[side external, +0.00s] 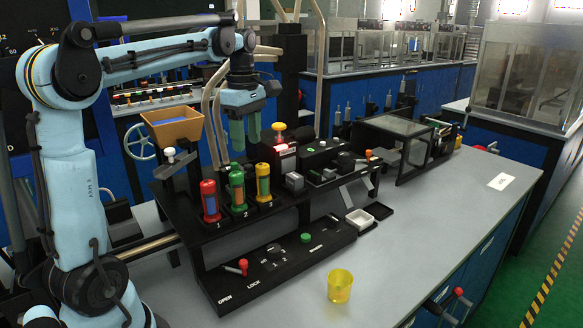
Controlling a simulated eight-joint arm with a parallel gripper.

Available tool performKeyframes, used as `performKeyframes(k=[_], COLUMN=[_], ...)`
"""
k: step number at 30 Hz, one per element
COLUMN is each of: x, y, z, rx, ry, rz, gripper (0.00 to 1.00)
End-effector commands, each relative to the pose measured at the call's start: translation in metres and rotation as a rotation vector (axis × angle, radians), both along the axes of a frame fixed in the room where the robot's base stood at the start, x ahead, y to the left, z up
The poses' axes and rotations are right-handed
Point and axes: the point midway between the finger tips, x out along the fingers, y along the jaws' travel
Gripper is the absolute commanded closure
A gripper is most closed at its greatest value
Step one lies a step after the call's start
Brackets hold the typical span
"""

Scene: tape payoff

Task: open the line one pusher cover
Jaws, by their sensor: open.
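My gripper (244,133) points down with its two green fingers apart, empty, above and behind the numbered cylinders on the black machine. A red cylinder (209,203) marked 1, a green cylinder (238,187) marked 2 and a yellow cylinder (263,183) marked 3 stand upright on the machine's top. My gripper touches none of them that I can see. A block with a red-lit face and a yellow knob (278,128) stands right of my gripper. I cannot tell which part is the line one pusher cover, or whether it is open or shut.
The front panel has a red lever (243,267) by OPEN and LOCK labels and a green button (306,238). An orange hopper (173,126) stands left of my gripper. The table's right side is mostly clear.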

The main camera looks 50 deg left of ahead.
Motion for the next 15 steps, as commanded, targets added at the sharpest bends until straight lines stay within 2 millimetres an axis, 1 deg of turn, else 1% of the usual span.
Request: performKeyframes(k=[3, 9, 15], x=[0.000, 0.000, 0.000], y=[0.000, 0.000, 0.000], z=[-0.019, -0.044, -0.057], rx=[0.000, 0.000, 0.000], ry=[0.000, 0.000, -0.001], rz=[-0.001, -0.001, -0.001], gripper=[0.52, 0.52, 0.52])
